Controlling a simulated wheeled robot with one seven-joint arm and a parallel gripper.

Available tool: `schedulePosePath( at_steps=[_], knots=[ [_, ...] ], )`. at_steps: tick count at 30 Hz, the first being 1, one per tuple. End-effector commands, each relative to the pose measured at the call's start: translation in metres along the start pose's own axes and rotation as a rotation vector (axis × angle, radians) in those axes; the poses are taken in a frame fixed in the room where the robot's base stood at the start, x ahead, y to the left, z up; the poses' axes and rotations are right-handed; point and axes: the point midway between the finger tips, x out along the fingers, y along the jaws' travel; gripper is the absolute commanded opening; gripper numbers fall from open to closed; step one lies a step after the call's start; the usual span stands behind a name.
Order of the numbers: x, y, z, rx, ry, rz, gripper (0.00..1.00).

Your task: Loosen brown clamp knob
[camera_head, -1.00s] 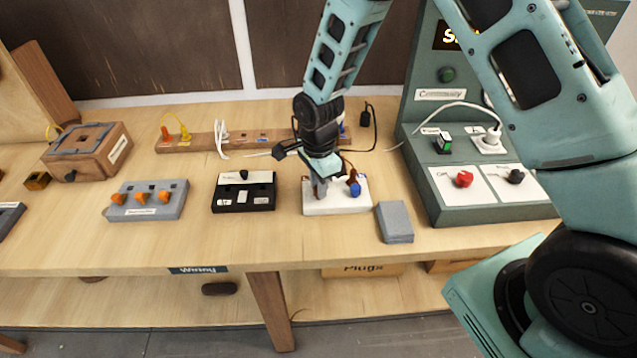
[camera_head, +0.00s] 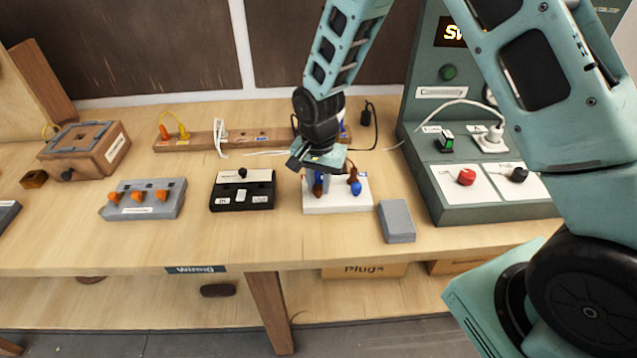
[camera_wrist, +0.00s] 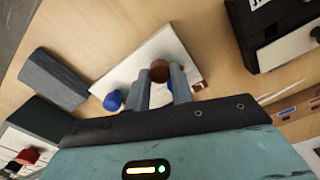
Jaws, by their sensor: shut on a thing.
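The white plug base (camera_head: 335,205) lies flat on the bench with small brown and blue parts on top. My gripper (camera_head: 319,176) points down over its left part. In the wrist view, the brown clamp knob (camera_wrist: 159,69) sits between the two grey fingers of my gripper (camera_wrist: 161,76), which are shut on it. A round blue part (camera_wrist: 113,100) stands beside the fingers on the same white base (camera_wrist: 172,42); it also shows in the head view (camera_head: 354,188). My fingers partly hide another blue part (camera_wrist: 195,86). The knob's contact sides are hidden.
A grey block (camera_head: 396,221) lies close to the right of the white base. A black box (camera_head: 242,198) stands to its left, and a green test panel (camera_head: 480,212) to the right. A wooden rail with cords (camera_head: 200,142) runs behind. The bench front is clear.

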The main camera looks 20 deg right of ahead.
Motion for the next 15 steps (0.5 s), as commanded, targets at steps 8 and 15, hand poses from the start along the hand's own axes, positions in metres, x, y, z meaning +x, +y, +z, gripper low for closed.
schedulePosePath(
  at_steps=[8, 15],
  knots=[
    [-0.0006, -0.0007, -0.0005, -0.262, 0.002, -0.002, 0.00],
    [-0.0008, -0.0006, -0.0008, -0.489, 0.002, -0.002, 0.00]
  ],
)
